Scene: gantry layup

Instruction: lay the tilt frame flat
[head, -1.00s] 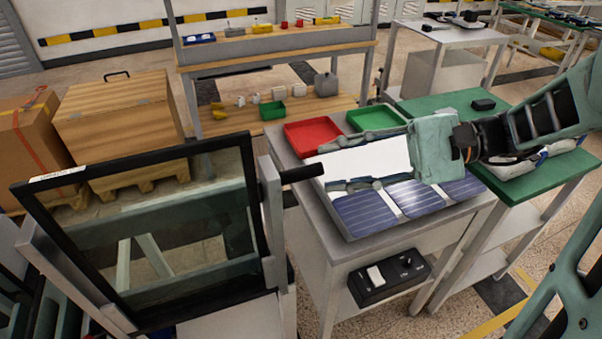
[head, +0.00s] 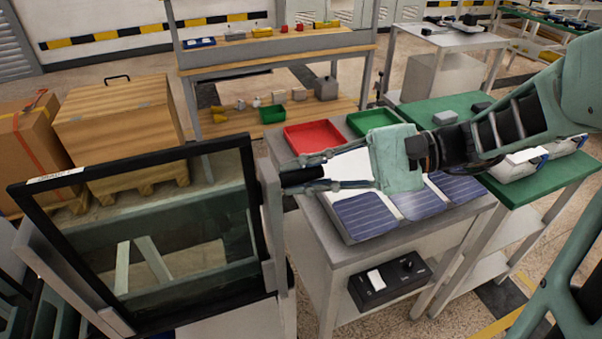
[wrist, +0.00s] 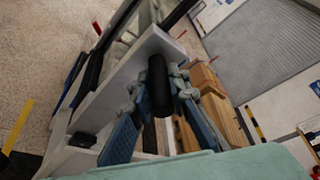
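The tilt frame (head: 150,166) is a black-rimmed glass panel standing tilted up at the left of the head view. A grey side arm (head: 270,220) runs along its right edge. A short black handle (wrist: 158,85) sticks out from a pale bar of the frame in the wrist view. My gripper (head: 292,178) reaches left over the table to that handle, with one finger on each side of it. The fingers are apart and the handle lies between them. A narrow gap seems to show beside the handle, so contact is not clear.
Below my gripper is a grey table (head: 340,252) with blue solar cells (head: 365,214), a red tray (head: 312,136) and a green tray (head: 374,121).

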